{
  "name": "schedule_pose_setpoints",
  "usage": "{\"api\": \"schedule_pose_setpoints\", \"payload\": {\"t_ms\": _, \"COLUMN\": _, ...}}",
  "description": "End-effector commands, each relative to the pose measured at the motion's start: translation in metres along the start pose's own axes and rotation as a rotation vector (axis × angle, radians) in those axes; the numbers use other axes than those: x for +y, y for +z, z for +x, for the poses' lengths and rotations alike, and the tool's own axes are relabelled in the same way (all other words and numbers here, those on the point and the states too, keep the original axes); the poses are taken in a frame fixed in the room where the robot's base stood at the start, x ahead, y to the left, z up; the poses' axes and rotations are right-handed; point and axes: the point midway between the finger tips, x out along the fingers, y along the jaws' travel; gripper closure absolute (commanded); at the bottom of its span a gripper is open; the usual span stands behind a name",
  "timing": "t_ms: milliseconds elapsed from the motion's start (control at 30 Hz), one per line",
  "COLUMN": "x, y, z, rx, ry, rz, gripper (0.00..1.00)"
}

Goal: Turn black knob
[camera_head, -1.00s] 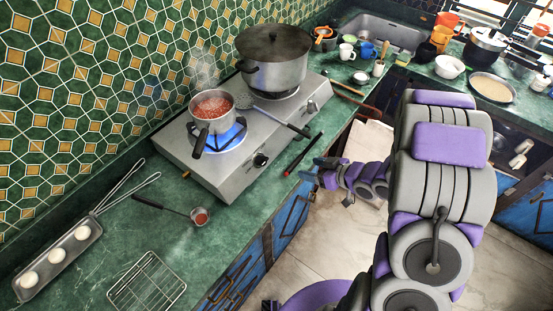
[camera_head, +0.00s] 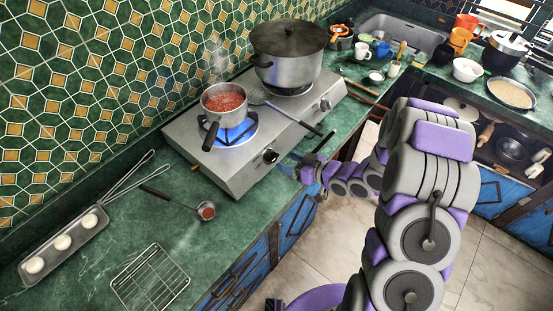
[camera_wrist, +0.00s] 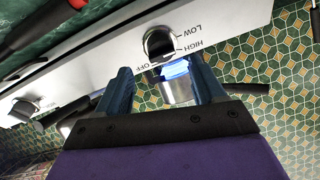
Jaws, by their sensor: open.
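The black knob (camera_head: 270,156) is on the front face of the steel gas hotplate (camera_head: 232,176), below the lit burner. In the wrist view the knob (camera_wrist: 159,43) is dark and round, beside printed LOW, HIGH and OFF labels. My gripper (camera_head: 288,163) is just right of and in front of the knob in the head view. In the wrist view my gripper (camera_wrist: 158,64) shows two blue fingers spread apart, with the knob just beyond and between their tips. The fingers hold nothing, and I see no clear contact with the knob.
A second knob (camera_head: 325,104) is farther along the hotplate. A steaming saucepan of red sauce (camera_head: 224,101) stands over a blue flame, and a large lidded pot (camera_head: 288,64) is behind. A spatula handle (camera_head: 308,130) sticks out over the front edge near my gripper.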

Motion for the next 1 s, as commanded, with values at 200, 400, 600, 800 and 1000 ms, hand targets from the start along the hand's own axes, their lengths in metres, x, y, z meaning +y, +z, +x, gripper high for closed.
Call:
{"api": "schedule_pose_setpoints", "payload": {"t_ms": 200, "x": -0.001, "y": 0.0, "z": 0.037, "rx": 0.002, "ry": -0.002, "rz": -0.001, "gripper": 0.31}}
{"api": "schedule_pose_setpoints", "payload": {"t_ms": 400, "x": -0.001, "y": 0.001, "z": 0.058, "rx": 0.0, "ry": -0.001, "rz": -0.001, "gripper": 0.31}}
{"api": "schedule_pose_setpoints", "payload": {"t_ms": 600, "x": 0.0, "y": 0.0, "z": 0.065, "rx": 0.001, "ry": 0.001, "rz": 0.0, "gripper": 0.31}}
{"api": "schedule_pose_setpoints", "payload": {"t_ms": 800, "x": 0.0, "y": -0.001, "z": 0.065, "rx": 0.001, "ry": 0.001, "rz": 0.0, "gripper": 0.31}}
{"api": "schedule_pose_setpoints", "payload": {"t_ms": 1000, "x": 0.0, "y": 0.0, "z": 0.064, "rx": 0.001, "ry": 0.001, "rz": 0.0, "gripper": 0.48}}
